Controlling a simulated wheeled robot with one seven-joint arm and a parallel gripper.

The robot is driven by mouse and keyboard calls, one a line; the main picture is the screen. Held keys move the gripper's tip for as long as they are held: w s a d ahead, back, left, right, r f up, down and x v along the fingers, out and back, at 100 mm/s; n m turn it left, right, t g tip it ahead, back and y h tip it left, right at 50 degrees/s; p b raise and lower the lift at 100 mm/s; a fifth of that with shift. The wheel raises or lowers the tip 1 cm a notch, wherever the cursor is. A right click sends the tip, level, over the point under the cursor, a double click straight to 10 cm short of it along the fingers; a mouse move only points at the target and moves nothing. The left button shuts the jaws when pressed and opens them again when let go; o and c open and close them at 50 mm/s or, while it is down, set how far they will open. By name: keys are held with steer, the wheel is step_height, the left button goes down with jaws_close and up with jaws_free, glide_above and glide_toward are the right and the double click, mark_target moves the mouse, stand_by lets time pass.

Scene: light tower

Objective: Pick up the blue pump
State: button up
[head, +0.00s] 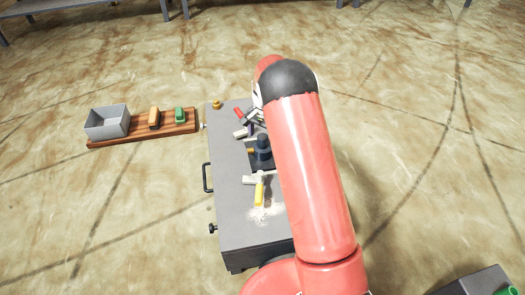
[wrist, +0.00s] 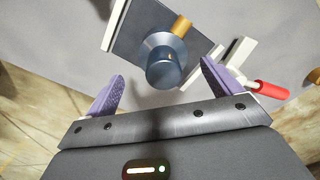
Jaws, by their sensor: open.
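The blue pump (head: 263,147) stands on a dark plate on the grey cabinet top, with a small orange-yellow spout on its side. In the wrist view the pump (wrist: 165,66) is seen from its end, dark blue and round. My gripper (wrist: 162,88) is open, with purple finger pads on either side of the pump's near end. The pads appear apart from it, and nothing is held. In the head view my red arm hides the cabinet's right part, and the gripper shows only partly.
White pieces with a red-handled item (wrist: 268,88) lie close to the right finger. On the grey cabinet (head: 228,215) lie a yellow-handled tool (head: 259,192) and pale debris. A wooden board (head: 140,135) with a grey bin (head: 107,121) and orange and green blocks extends left.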

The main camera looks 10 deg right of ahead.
mark_target(263, 145)
steer(key=f, duration=0.5)
steer(key=shift+a+f+b, duration=0.15)
steer(key=shift+a+b, duration=0.15)
steer(key=shift+b, duration=0.05)
steer(key=shift+c, duration=0.2)
steer(key=c, duration=1.7)
steer(key=shift+w, duration=0.1)
steer(key=shift+c, duration=1)
steer(key=shift+r, duration=0.2)
